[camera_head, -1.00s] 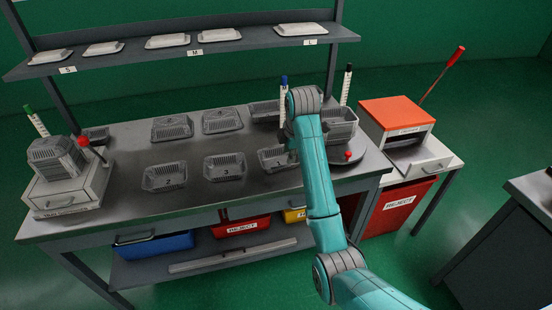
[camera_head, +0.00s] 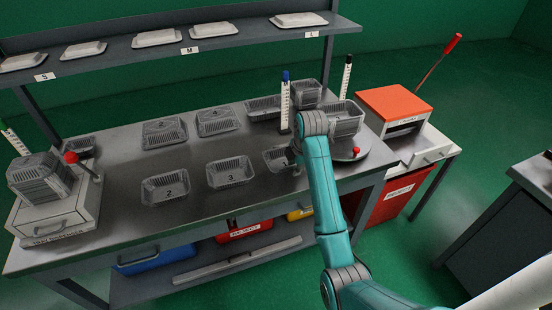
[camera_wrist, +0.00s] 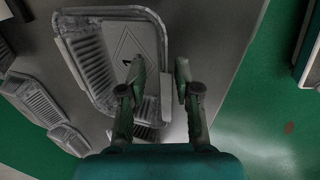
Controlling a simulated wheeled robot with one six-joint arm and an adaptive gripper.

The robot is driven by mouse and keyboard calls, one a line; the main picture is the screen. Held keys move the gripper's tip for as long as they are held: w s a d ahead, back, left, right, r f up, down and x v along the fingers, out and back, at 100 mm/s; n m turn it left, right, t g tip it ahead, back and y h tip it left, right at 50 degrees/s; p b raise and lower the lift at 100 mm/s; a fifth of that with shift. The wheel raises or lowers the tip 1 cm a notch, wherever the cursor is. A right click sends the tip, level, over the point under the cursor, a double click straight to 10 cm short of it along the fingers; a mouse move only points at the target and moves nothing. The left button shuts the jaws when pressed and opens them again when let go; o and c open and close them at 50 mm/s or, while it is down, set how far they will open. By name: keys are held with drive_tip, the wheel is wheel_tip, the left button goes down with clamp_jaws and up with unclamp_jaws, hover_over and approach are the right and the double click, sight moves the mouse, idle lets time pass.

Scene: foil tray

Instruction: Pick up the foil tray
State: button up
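A grey ribbed foil tray (camera_wrist: 107,60) fills the upper left of the wrist view, with a dark mark on its floor. My gripper (camera_wrist: 160,75) is open above its right rim. One finger is over the tray's inside and the other is outside the rim. Whether either finger touches the wall I cannot tell. In the head view my arm reaches the bench at the foil tray (camera_head: 276,156) right of tray 3, and covers that tray's right part. My gripper is mostly hidden behind the arm there.
Foil trays marked 2 (camera_head: 165,201) and 3 (camera_head: 230,186) stand to the left. More trays (camera_head: 217,133) lie behind. A blue-topped post (camera_head: 285,105) and stacked trays (camera_head: 342,127) stand close to my arm. An orange-topped machine (camera_head: 394,102) is at right.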

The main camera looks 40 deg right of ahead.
drive_tip(key=shift+w+f, duration=0.1)
drive_tip(key=shift+f, duration=0.35)
drive_tip(key=shift+f, duration=0.1)
drive_tip(key=shift+c, duration=0.2)
clamp_jaws()
